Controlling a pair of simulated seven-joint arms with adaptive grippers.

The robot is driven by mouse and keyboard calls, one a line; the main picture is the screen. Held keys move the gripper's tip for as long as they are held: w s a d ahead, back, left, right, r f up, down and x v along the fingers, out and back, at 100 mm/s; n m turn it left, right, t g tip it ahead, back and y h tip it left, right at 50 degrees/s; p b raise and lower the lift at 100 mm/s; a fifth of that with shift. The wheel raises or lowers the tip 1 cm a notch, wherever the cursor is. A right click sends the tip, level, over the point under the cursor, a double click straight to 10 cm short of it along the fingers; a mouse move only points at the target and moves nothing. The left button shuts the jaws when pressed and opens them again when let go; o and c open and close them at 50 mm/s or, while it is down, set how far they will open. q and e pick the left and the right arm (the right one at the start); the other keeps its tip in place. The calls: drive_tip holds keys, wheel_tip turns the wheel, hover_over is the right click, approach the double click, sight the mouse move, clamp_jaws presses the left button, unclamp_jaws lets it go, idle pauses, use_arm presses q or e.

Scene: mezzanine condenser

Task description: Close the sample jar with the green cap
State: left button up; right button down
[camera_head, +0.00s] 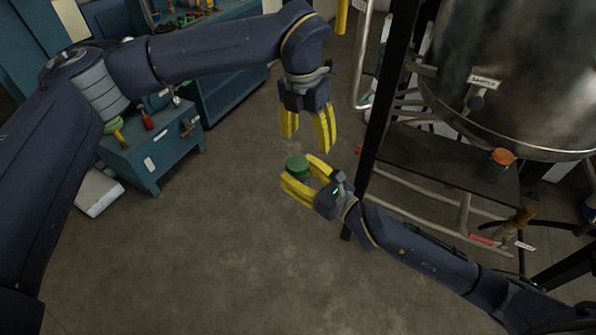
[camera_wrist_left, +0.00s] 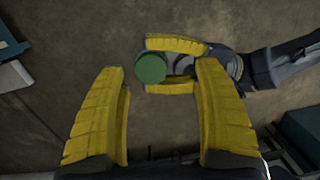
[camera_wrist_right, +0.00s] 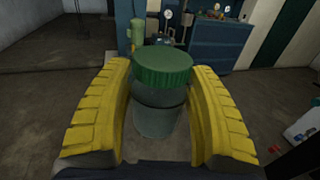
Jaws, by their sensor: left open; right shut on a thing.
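The green cap (camera_head: 297,165) sits over the mouth of the sample jar (camera_wrist_right: 157,118), a grey see-through jar, roughly level in the right wrist view (camera_wrist_right: 163,68). I cannot tell whether it is screwed tight. My right gripper (camera_head: 296,178) is shut on the jar's sides and holds it upright above the floor. My left gripper (camera_head: 308,143) is open and empty, pointing down above the cap and apart from it. In the left wrist view the cap (camera_wrist_left: 151,68) shows beyond and between the open left fingers; it hides most of the jar there.
A blue tool cabinet (camera_head: 150,160) stands at left. At right are a large metal vessel (camera_head: 520,70), a dark upright post (camera_head: 380,120) close to my right gripper, and an orange-topped item (camera_head: 502,157) on a dark shelf. The floor below is clear.

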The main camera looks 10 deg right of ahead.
sight(298, 163)
use_arm(q)
drive_tip(key=shift+a+n+y, duration=0.4)
drive_tip(key=shift+a+y, duration=0.1)
drive_tip(key=shift+a, duration=0.3)
drive_tip(key=shift+s+a, duration=0.35)
drive_tip(key=shift+a, duration=0.05)
drive_tip(key=shift+f, duration=0.1)
drive_tip(key=shift+f, duration=3.95)
drive_tip(key=c, duration=1.4)
drive_tip(key=o, duration=1.4)
wheel_tip(298, 163, up, 12)
